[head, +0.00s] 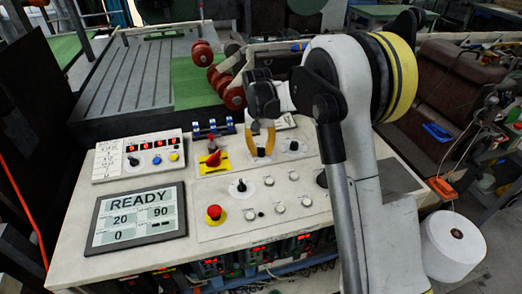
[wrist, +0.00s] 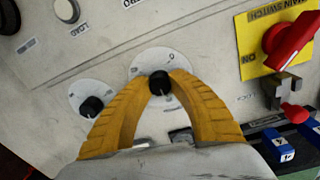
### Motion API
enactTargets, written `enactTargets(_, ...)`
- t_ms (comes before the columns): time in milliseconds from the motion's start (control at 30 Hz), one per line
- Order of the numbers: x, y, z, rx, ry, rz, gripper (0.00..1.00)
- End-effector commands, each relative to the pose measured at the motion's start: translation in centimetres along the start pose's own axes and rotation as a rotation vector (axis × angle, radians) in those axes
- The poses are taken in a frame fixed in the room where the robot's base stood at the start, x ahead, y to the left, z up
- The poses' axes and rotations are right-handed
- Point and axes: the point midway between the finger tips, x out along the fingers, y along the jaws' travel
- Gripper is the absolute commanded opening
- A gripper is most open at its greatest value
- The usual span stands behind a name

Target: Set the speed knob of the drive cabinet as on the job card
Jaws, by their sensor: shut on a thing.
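My gripper (head: 262,150) is over the rear part of the drive cabinet's sloping panel (head: 225,193). In the wrist view its two yellow fingers (wrist: 160,82) are shut on a small black knob (wrist: 160,83). The knob stands on a round white dial (wrist: 150,62) with a scale; its name cannot be read. A second black knob (wrist: 92,107) with its own dial sits beside it, outside the fingers, and shows in the head view (head: 293,145). A display (head: 135,218) reads READY, 20, 90 and 0. I cannot make out a job card for certain.
A red main switch on a yellow plate (head: 213,160) is close beside the gripper; it also shows in the wrist view (wrist: 290,40). A red emergency button (head: 214,212) and a black selector (head: 241,186) are nearer the front. A box with red digits (head: 150,155) stands at left.

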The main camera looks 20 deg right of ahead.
Motion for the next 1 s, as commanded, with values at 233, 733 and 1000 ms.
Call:
enactTargets(233, -0.04, -0.02, 0.03, -0.057, 0.002, 0.0, 0.0)
enactTargets(733, -0.06, -0.01, 0.04, -0.399, 0.015, -0.001, 0.0)
enactTargets(1000, -0.03, 0.01, 0.06, -0.535, 0.02, -0.001, 0.0)
